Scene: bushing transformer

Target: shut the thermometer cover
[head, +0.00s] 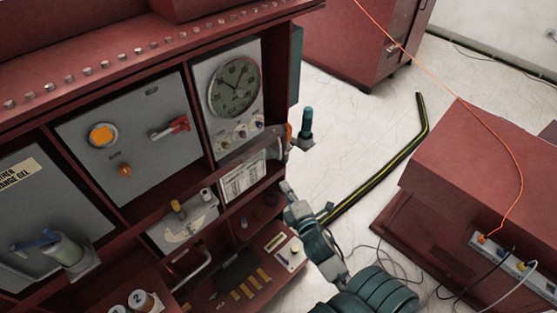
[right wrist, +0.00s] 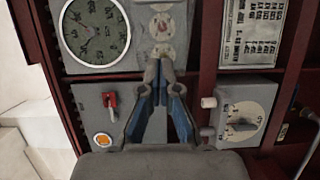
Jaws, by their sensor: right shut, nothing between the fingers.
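My right gripper (head: 287,190) is shut and empty, in front of the cabinet's right side, below the dial in the head view. In the right wrist view its closed fingers (right wrist: 159,68) overlap the panel beside the dial. My left gripper is not in view.
Small knobs (head: 240,132) sit under the dial. A printed label (head: 243,176) and a grey dial box (head: 183,224) are lower. A red cabinet (head: 490,185) stands right, with an orange cable. Pale floor lies between.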

